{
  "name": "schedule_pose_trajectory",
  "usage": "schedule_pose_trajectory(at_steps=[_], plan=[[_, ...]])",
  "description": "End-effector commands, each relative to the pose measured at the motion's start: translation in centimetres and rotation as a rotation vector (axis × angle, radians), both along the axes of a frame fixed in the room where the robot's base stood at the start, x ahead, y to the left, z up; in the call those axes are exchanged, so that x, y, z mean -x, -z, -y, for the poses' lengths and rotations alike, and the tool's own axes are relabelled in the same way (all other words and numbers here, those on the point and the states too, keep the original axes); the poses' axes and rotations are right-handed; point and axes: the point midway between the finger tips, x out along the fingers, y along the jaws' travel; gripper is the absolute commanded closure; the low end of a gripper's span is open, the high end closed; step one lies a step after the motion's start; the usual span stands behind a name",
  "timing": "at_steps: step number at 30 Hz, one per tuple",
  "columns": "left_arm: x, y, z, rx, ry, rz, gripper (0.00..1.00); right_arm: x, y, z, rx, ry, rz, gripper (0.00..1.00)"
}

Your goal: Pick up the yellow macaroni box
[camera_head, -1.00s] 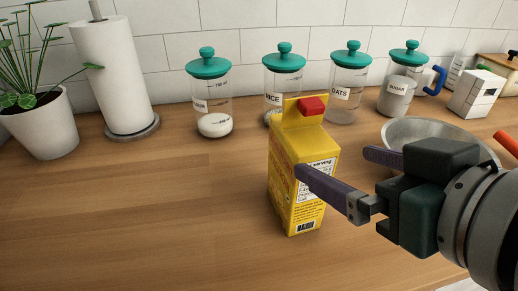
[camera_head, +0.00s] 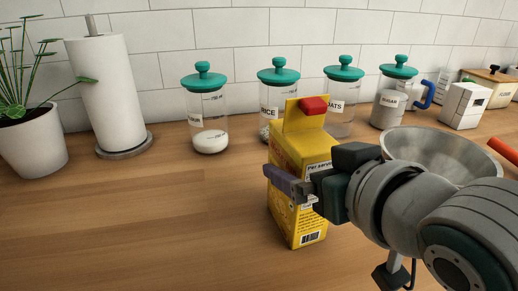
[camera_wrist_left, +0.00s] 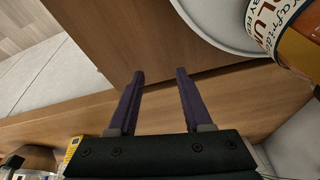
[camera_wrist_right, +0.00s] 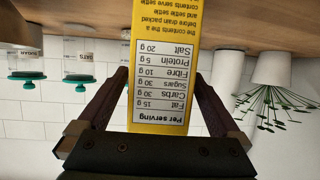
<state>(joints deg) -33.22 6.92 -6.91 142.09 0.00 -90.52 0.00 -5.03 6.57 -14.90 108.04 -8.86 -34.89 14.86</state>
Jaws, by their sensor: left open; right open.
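The yellow macaroni box (camera_head: 297,150), a carton with a red cap, stands upright on the wooden counter. My right gripper (camera_head: 270,180) is at the box in the head view, with one finger across its near side and the other hidden. In the right wrist view the box (camera_wrist_right: 165,62) shows its nutrition label between the two open fingers (camera_wrist_right: 155,100). Whether the fingers touch it is unclear. My left gripper (camera_wrist_left: 157,85) is open and empty in the left wrist view, near wooden surfaces, away from the box. It is not in the head view.
Teal-lidded jars (camera_head: 209,120) stand behind the box along the tiled wall. A metal bowl (camera_head: 440,150) is to the right, close to my right arm. A paper towel roll (camera_head: 105,90) and potted plant (camera_head: 32,140) stand left. The counter's left front is clear.

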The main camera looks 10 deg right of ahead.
Motion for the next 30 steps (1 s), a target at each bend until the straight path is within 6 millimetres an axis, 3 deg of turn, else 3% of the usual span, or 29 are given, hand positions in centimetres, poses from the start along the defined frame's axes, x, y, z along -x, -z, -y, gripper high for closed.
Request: schedule_pose_trajectory(at_steps=[4, 12, 30], plan=[[0.0, 0.4, -0.1, -0.004, 0.002, 0.001, 0.5, -1.4, 0.7, -0.2, 0.0, -0.001, 0.0, 0.0], [0.0, 0.4, -0.1, -0.005, 0.002, 0.001, 0.5, -1.6, 0.8, -0.3, 0.0, -0.001, -0.001, 0.0], [0.0, 0.3, 0.1, 0.005, -0.004, 0.0, 0.5, -1.6, 0.8, -0.2, 0.0, -0.001, -0.001, 0.68]])
